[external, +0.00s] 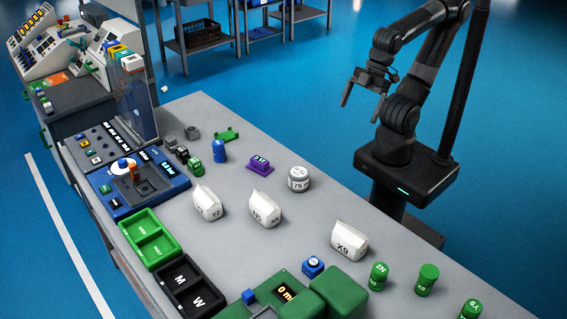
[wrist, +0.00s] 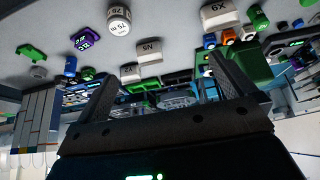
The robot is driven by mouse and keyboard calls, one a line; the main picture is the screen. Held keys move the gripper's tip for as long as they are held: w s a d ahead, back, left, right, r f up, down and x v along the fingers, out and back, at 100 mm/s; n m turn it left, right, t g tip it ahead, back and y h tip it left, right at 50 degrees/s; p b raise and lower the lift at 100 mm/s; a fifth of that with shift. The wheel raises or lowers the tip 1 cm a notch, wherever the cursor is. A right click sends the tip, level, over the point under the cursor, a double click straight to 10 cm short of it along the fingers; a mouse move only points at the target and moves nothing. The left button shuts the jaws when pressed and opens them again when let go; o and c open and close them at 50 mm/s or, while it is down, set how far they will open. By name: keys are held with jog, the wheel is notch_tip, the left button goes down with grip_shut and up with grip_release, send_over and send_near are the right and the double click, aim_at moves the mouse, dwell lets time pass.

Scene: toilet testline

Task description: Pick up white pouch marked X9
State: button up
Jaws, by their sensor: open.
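The white pouch marked X9 (external: 348,241) stands on the grey bench near the front right, with its label facing the camera. It also shows upside down at the top of the wrist view (wrist: 221,15). Two similar white pouches stand farther left: one marked N5 or similar (external: 264,209) and one marked Y2 (external: 208,203). My gripper (external: 362,107) is open and empty, held high beyond the bench's far edge, well away from the X9 pouch. Its two spread fingers show in the wrist view (wrist: 160,80).
Green cylinders (external: 428,279) stand right of the X9 pouch. A small blue block (external: 313,266) and a green device (external: 340,292) are in front. A round white jar (external: 299,178) and a purple item (external: 261,165) stand farther back. Bench between jar and X9 is clear.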

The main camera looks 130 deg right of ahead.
jog(key=w+a+f+g, duration=0.1)
jog(key=w+a+g, duration=0.15)
jog(key=w, duration=0.45)
jog(key=g, duration=0.3)
send_over(350, 235)
jog(key=shift+n, duration=0.4)
jog(key=f, duration=1.6)
jog(key=shift+d, duration=0.35)
jog(key=shift+a+f, duration=0.2)
jog(key=shift+f, duration=0.05)
jog(key=f, duration=1.1)
jog(key=shift+a, duration=0.2)
jog(key=c, duration=0.7)
